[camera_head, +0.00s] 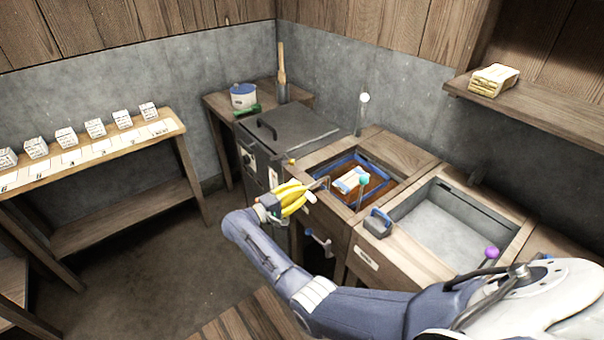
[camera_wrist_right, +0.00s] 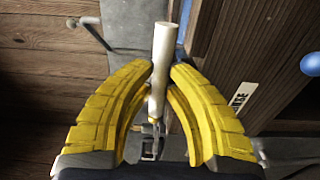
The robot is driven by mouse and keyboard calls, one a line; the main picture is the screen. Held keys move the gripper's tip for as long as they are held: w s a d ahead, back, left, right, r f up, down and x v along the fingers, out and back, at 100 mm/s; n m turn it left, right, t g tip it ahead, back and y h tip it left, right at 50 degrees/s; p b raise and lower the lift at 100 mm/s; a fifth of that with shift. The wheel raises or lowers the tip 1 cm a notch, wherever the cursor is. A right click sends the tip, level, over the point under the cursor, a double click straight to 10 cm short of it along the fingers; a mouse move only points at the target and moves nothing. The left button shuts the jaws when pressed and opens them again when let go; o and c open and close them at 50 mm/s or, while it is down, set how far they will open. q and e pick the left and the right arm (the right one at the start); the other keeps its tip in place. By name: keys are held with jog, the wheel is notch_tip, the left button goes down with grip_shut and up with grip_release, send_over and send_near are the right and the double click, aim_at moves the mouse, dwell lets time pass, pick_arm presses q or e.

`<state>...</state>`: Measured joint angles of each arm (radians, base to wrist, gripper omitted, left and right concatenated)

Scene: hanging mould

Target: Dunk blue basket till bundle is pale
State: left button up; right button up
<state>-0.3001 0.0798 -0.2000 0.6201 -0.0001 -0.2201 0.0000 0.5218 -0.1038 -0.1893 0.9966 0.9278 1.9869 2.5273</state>
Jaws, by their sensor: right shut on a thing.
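The blue basket (camera_head: 376,163) shows as a blue rim inside the brown-filled wooden vat (camera_head: 410,168). A whitish bundle (camera_head: 347,182) with blue marks lies within the rim; I cannot tell how deep it sits. My right gripper (camera_head: 309,188), with yellow fingers, is at the vat's left edge. In the right wrist view my right gripper (camera_wrist_right: 164,75) is shut on a pale round rod (camera_wrist_right: 164,45). Whether the rod joins the basket is hidden. My left gripper is not in view.
A grey-lined basin (camera_head: 440,225) stands right of the vat, with a grey-blue block (camera_head: 378,222) on its edge. A lidded metal unit (camera_head: 290,128) stands behind left. A bench (camera_head: 100,150) holds several small blocks.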

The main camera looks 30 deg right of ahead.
notch_tip(320, 180, up, 9)
dwell(0.6)
jog(key=shift+w+f, duration=0.1)
dwell(0.3)
jog(key=o, duration=1)
jog(key=shift+c, duration=0.2)
jog(key=shift+a, duration=0.1)
